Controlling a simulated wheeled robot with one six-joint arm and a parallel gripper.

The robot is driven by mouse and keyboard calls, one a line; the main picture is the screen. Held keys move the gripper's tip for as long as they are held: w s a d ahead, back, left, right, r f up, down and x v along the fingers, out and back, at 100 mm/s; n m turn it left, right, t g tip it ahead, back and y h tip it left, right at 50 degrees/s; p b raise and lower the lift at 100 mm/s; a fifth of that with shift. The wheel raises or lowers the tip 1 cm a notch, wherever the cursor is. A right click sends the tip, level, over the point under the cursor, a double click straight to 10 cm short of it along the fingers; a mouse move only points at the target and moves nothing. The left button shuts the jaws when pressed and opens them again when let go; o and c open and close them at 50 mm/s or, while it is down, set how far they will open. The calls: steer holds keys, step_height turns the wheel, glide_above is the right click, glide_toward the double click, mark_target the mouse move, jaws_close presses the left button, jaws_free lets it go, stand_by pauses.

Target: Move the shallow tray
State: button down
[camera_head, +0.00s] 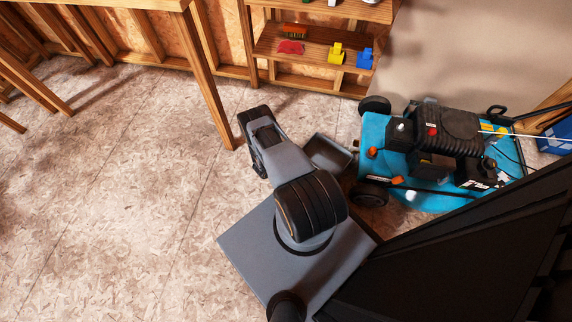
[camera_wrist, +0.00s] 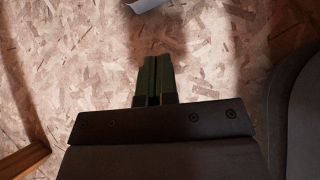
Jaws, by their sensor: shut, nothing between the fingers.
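A grey, open, tray-like thing (camera_head: 329,153) lies on the floor between my arm and the blue mower, and looks like the shallow tray. My arm hides part of it. In the wrist view, my gripper (camera_wrist: 155,58) points down over the bare floor, with its two greenish fingers shut together and nothing between them. A pale edge of something (camera_wrist: 145,4) shows at the top of the wrist view, ahead of the fingertips and apart from them. I cannot tell if it is the tray. My fingers are hidden in the head view.
A blue lawn mower (camera_head: 445,155) stands close on the right. A wooden shelf (camera_head: 312,45) with small coloured items stands at the back. A wooden bench leg (camera_head: 212,85) stands at upper left. A blue box (camera_head: 556,137) sits at far right. The left floor is clear.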

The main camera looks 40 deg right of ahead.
steer(key=b+x, duration=0.2)
steer(key=x, duration=0.5)
steer(key=shift+a+b, duration=0.1)
steer(key=shift+b, duration=0.3)
steer(key=shift+s+d+r, duration=0.1)
steer(key=shift+d, duration=1)
steer(key=shift+d+r+b, duration=0.1)
steer(key=shift+d+b, duration=0.3)
steer(key=shift+d, duration=0.5)
